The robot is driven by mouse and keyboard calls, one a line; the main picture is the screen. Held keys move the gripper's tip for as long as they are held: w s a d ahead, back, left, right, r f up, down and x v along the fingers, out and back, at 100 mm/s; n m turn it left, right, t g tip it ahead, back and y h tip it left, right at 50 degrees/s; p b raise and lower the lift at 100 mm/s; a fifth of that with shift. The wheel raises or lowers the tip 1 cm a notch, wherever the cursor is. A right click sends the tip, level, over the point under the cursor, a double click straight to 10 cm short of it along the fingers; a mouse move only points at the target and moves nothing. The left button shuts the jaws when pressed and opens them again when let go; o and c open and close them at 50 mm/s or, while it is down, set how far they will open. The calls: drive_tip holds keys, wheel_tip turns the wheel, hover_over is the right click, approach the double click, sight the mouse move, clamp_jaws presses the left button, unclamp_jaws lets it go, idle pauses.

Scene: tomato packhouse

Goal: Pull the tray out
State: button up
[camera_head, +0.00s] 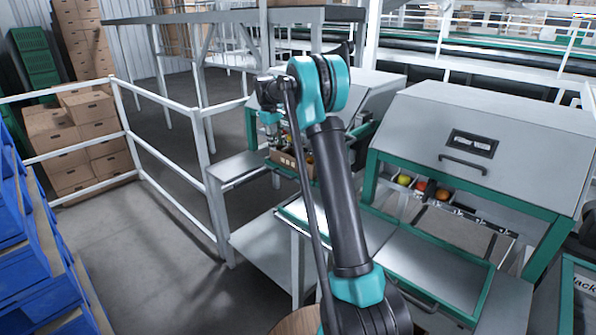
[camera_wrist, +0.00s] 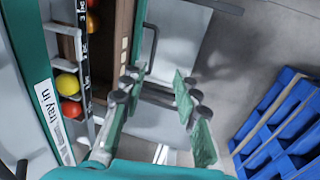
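The brown tray (camera_head: 284,157) sits at the near side of the left grey machine in the head view, with a few red and orange tomatoes showing in it. My arm hides its right part. In the head view my gripper (camera_head: 270,118) is above and slightly left of the tray, seen small. Contact with the tray is not visible.
A metal side shelf (camera_head: 238,168) stands left of the tray. The grey floor at left is clear.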

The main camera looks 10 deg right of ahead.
sight(285, 177)
drive_tip(key=w+d+f, duration=0.1)
drive_tip(key=f, duration=0.4)
drive_tip(key=w+d+f, duration=0.1)
drive_tip(key=f, duration=0.5)
drive_tip(key=w+d+f, duration=0.1)
drive_tip(key=f, duration=0.5)
drive_tip(key=shift+d+f, duration=0.15)
drive_tip(key=shift+d, duration=0.05)
clamp_jaws()
